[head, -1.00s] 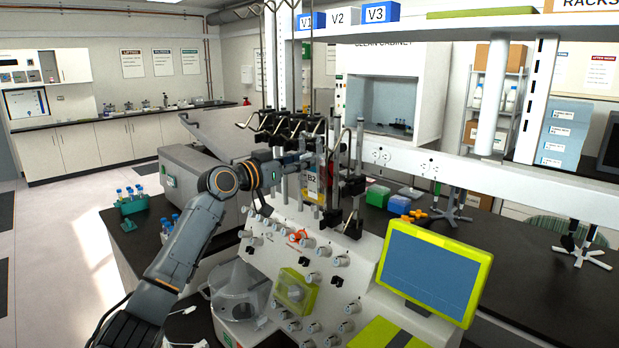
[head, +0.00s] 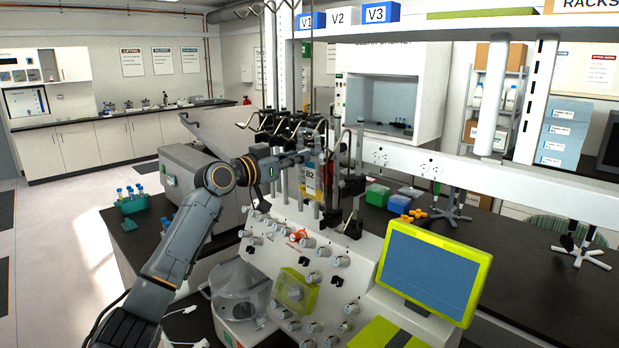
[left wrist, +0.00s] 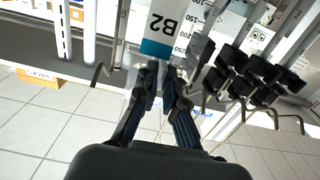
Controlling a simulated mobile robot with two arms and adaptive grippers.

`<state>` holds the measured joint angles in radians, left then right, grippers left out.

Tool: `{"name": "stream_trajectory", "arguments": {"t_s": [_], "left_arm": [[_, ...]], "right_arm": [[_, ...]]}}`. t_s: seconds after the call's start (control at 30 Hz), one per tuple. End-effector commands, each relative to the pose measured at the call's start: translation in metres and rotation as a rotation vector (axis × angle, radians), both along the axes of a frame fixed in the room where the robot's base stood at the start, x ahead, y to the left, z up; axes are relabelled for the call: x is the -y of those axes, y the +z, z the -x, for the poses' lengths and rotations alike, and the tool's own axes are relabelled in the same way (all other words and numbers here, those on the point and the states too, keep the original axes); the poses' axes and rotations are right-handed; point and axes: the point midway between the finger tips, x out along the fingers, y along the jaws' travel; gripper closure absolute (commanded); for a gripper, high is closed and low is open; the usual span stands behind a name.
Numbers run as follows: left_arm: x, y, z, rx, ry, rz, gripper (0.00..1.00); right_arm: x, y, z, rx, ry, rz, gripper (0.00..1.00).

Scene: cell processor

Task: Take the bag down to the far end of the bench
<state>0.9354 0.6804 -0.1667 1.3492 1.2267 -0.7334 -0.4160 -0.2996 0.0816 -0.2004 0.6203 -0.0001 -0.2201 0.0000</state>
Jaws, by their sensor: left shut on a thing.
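The bag (head: 311,183) is a clear pouch with a white label marked B2, hanging upright among the poles and hooks above the cell processor (head: 300,265). In the left wrist view the bag (left wrist: 163,27) fills the top middle, with a blue band along its label. My left gripper (head: 303,157) reaches in from the left at the bag's top. In the left wrist view its fingers (left wrist: 168,72) are closed on the bag's edge. The fingertips are partly hidden by hooks and poles in the head view. My right gripper is not in view.
Black hooks and clamps (left wrist: 255,75) crowd the bag's side. A green-framed screen (head: 432,272) stands at the processor's right. A tube rack (head: 133,204) is at left.

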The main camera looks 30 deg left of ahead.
Motion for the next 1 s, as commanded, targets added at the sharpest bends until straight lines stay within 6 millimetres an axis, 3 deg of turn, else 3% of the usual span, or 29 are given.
{"name": "stream_trajectory", "arguments": {"t_s": [1.0], "left_arm": [[-0.008, 0.013, 0.020, 0.000, 0.001, 0.000, 1.00]], "right_arm": [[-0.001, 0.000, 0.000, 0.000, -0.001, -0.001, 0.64]]}}
